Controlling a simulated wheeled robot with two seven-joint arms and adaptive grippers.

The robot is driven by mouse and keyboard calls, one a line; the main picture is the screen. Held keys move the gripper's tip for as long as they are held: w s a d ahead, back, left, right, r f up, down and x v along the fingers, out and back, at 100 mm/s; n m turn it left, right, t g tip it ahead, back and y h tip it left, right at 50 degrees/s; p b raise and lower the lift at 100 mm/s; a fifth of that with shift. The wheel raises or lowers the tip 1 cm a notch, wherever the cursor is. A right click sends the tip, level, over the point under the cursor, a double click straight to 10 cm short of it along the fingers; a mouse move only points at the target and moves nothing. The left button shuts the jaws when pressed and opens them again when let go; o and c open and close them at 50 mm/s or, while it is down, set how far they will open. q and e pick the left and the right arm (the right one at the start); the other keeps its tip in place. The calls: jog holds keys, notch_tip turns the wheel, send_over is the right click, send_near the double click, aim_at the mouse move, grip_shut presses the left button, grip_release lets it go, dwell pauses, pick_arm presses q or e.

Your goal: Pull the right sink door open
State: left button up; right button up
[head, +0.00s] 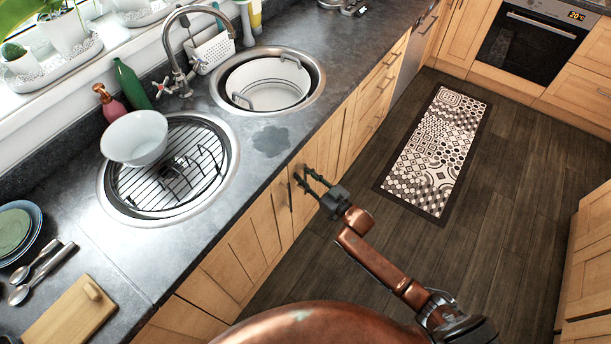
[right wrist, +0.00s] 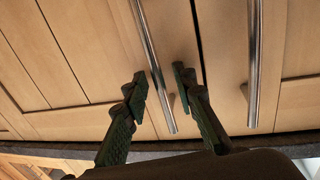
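The sink cabinet has two light wood doors under the counter. The right door (head: 312,153) is shut, its bar handle largely hidden by my gripper in the head view. The left door (head: 267,222) is also shut, with its own bar handle (head: 290,197). My right gripper (head: 303,174) is at the right door's handle. The right wrist view looks upside down; there the gripper (right wrist: 160,80) is open, its fingers on either side of one metal bar handle (right wrist: 153,50), with gaps visible. The other handle (right wrist: 254,60) stands outside the fingers. My left gripper is not in view.
The dark countertop (head: 273,140) with two round sinks overhangs the doors. The dark wood floor (head: 480,250) before the cabinets is clear, with a patterned rug (head: 435,150) farther back.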

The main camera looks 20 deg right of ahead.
jog(key=shift+c, duration=0.4)
grip_shut()
jog(key=shift+d, duration=0.1)
